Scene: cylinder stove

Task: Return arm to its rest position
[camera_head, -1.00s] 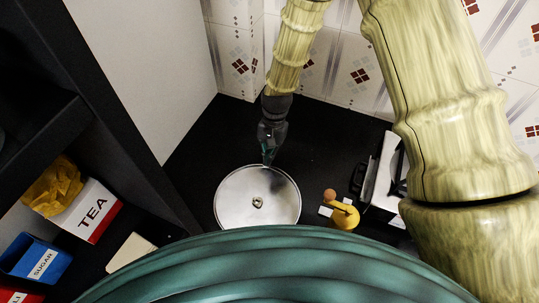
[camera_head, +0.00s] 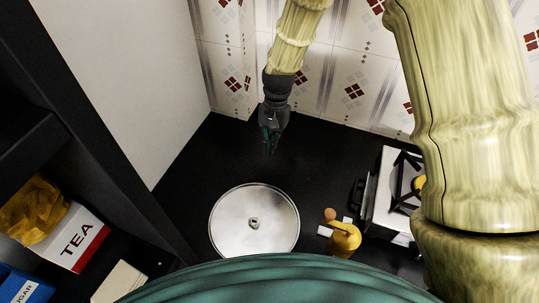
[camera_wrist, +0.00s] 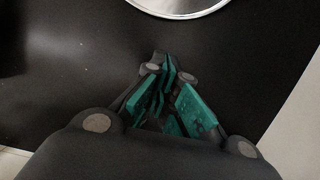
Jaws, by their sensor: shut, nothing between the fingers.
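My gripper (camera_head: 271,140) hangs from my arm over the black counter (camera_head: 190,165), in the upper middle of the head view. It is beyond the round silver lid (camera_head: 230,215) and apart from it. In the wrist view my gripper's green finger pads (camera_wrist: 172,100) are close together with nothing between them. The lid's edge (camera_wrist: 180,8) shows at the top of the wrist view. I cannot tell whether a pan is under the lid.
A white stove (camera_head: 385,215) with a black grate stands at the right, partly behind my arm. A yellow object (camera_head: 345,240) stands beside the lid. A dark shelf with a TEA box (camera_head: 80,240) is at the left. Tiled walls (camera_head: 340,75) close the back.

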